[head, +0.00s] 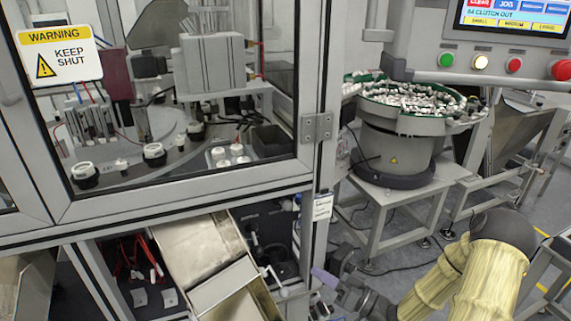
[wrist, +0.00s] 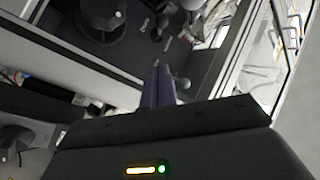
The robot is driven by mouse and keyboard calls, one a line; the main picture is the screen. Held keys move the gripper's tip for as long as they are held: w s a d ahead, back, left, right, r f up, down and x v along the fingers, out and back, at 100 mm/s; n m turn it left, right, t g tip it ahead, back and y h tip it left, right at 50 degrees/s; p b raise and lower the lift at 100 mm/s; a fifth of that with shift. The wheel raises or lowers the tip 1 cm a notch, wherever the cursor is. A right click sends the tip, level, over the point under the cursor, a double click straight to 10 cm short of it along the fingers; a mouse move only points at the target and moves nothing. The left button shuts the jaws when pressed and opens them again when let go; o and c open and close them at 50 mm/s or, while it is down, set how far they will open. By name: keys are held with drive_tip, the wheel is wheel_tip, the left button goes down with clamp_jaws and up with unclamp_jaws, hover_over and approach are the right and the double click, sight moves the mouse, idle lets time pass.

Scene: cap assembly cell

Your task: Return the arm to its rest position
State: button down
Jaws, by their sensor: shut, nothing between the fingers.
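My arm (head: 470,280), with a pale yellow sleeve and a dark elbow, reaches in from the lower right of the head view. My gripper (head: 316,272) is at its left end, in front of the cell's lower frame near the corner post. Its purple fingers are small here. In the wrist view my gripper (wrist: 159,68) points up the picture, its two fingers together with nothing between them. Behind the fingertips a dark machine surface with round fixtures and small pale parts shows at a tilt.
The cell door (head: 170,192) with its warning sign (head: 58,55) looks closed. A metal chute (head: 205,260) lies below it, left of my gripper. A bowl feeder (head: 395,150) full of small parts stands behind my arm. The control panel (head: 480,45) hangs at upper right.

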drive_tip(key=d+r+g+h+p, duration=0.4)
drive_tip(key=g+h+p, duration=0.15)
drive_tip(key=h, duration=0.85)
drive_tip(key=s+a+r+m+g+h+p, duration=0.2)
drive_tip(key=s+r+m+g+p, duration=0.1)
drive_tip(key=s+r, duration=0.6)
drive_tip(key=s+g+p, duration=0.1)
drive_tip(key=s, duration=0.3)
drive_tip(key=shift+r, duration=0.15)
